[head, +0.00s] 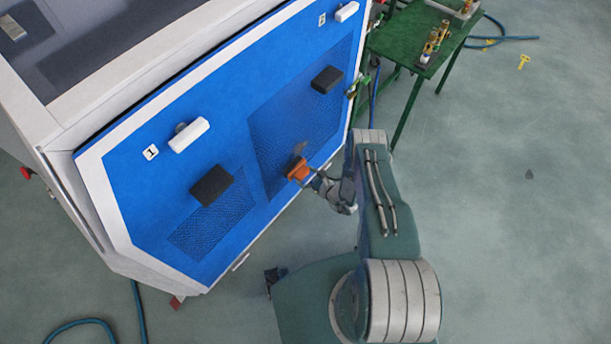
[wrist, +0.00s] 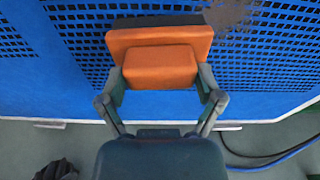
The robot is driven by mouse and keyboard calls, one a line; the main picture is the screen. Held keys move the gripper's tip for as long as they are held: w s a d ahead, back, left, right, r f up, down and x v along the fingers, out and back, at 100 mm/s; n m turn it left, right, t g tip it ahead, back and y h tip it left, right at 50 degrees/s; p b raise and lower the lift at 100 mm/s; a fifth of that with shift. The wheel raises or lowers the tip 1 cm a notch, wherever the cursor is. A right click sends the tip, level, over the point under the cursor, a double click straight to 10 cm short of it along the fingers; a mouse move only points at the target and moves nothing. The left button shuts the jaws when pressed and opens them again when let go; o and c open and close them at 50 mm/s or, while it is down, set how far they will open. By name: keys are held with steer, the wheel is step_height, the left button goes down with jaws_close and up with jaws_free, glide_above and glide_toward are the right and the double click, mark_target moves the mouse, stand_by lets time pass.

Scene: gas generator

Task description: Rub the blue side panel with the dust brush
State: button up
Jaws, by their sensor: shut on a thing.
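The blue side panel (head: 226,137) covers the side of the generator and has perforated grille areas. My gripper (head: 312,180) is at the lower part of the larger grille. It is shut on the orange dust brush (head: 297,169), which also fills the middle of the wrist view (wrist: 160,58). The gripper's fingers (wrist: 160,90) clasp the brush from both sides. The brush is at the panel's surface, but its bristle side is hidden, so I cannot tell whether it touches. A brown dust patch (wrist: 230,14) shows on the grille just above and right of the brush.
Black handles (head: 212,186) (head: 327,79) and white latches (head: 189,135) (head: 346,11) stick out from the panel. A green table (head: 397,43) with brass fittings stands at the upper right. Hoses lie on the floor; the floor at right is mostly clear.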

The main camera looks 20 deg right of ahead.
steer(key=shift+x, duration=0.8)
